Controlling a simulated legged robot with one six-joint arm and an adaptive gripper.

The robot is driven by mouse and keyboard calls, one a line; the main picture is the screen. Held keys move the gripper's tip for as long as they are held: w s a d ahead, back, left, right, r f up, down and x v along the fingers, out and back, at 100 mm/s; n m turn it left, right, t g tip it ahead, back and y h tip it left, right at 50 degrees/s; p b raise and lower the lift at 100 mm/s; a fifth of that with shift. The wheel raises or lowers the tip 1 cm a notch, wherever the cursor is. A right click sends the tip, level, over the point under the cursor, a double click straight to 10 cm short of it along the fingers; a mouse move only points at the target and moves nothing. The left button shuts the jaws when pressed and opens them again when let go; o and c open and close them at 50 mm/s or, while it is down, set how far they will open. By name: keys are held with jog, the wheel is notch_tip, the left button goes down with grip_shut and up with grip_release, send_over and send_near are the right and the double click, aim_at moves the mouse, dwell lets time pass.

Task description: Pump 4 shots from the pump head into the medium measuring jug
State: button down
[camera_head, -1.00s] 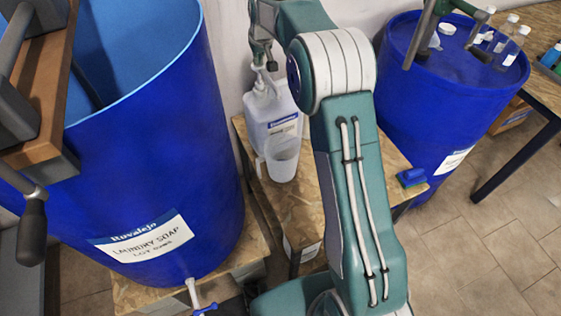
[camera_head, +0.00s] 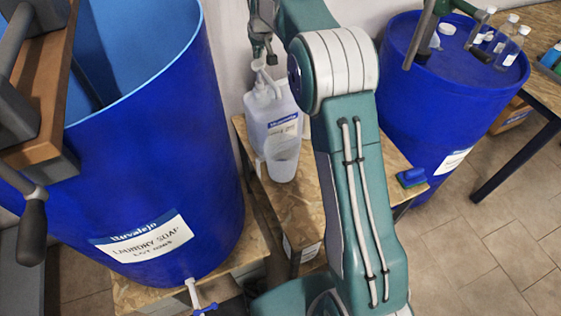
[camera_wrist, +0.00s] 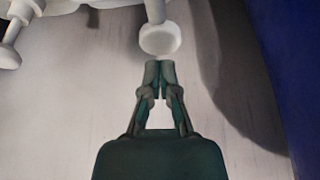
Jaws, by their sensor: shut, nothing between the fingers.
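A translucent white pump bottle (camera_head: 272,112) with a blue and white label stands on the wooden stand in the head view. Its white pump head (camera_head: 258,66) is up at the top. A translucent measuring jug (camera_head: 282,168) is at the bottle's near side, its rim hard to make out against the label. My gripper (camera_head: 267,60) is at the pump head, fingers shut and empty. In the wrist view my gripper's fingertips (camera_wrist: 159,68) are together just below a round white end (camera_wrist: 160,40). I cannot tell whether they touch it.
A large open blue drum (camera_head: 170,150) with a tap stands close on the left. Another blue drum (camera_head: 430,100) on the right carries several small bottles. A blue block (camera_head: 411,177) lies on the stand's (camera_head: 295,215) right end. My arm covers the stand's middle.

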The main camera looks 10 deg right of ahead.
aim_at(260, 66)
jog(key=shift+f, duration=3.05)
jog(key=shift+r, duration=3.35)
jog(key=shift+f, duration=0.1)
jog(key=shift+f, duration=3.25)
jog(key=shift+r, duration=3.35)
